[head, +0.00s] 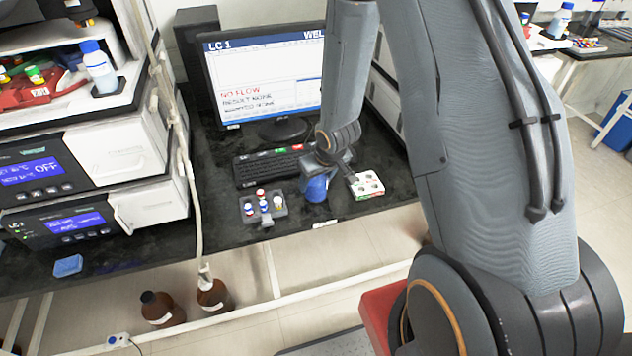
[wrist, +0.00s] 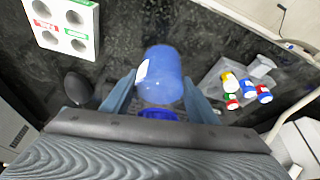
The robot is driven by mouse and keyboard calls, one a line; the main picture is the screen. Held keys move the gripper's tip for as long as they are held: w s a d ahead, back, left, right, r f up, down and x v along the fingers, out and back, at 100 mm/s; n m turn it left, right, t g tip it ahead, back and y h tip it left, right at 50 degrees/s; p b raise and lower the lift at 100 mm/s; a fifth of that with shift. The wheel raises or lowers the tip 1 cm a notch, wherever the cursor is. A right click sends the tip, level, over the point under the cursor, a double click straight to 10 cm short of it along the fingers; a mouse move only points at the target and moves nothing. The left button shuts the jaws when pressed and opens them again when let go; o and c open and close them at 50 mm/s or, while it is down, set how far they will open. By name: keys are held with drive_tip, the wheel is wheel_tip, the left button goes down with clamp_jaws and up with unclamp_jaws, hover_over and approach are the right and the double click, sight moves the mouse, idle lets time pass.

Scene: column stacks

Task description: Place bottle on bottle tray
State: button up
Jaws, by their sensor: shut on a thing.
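A blue bottle (head: 317,188) with a white label is at my gripper, above the black bench or standing on it; I cannot tell which. In the wrist view the blue bottle (wrist: 162,72) sits between the two fingers of my gripper (wrist: 157,90), which is shut on it. A darker blue part shows below it near the palm. A white block with round holes (head: 368,186) lies just right of the bottle, and it shows at upper left in the wrist view (wrist: 62,22). I cannot tell whether this block is the bottle tray.
A grey tray (head: 276,213) with several small vials lies left of my gripper. A keyboard (head: 268,167) and monitor (head: 265,75) stand behind. Instrument units (head: 110,150) fill the left, with a blue-capped bottle (head: 98,66) on top. Two brown bottles (head: 162,309) stand below the bench.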

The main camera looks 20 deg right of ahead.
drive_tip(key=shift+f, duration=0.25)
drive_tip(key=shift+f, duration=0.1)
drive_tip(key=o, duration=1.4)
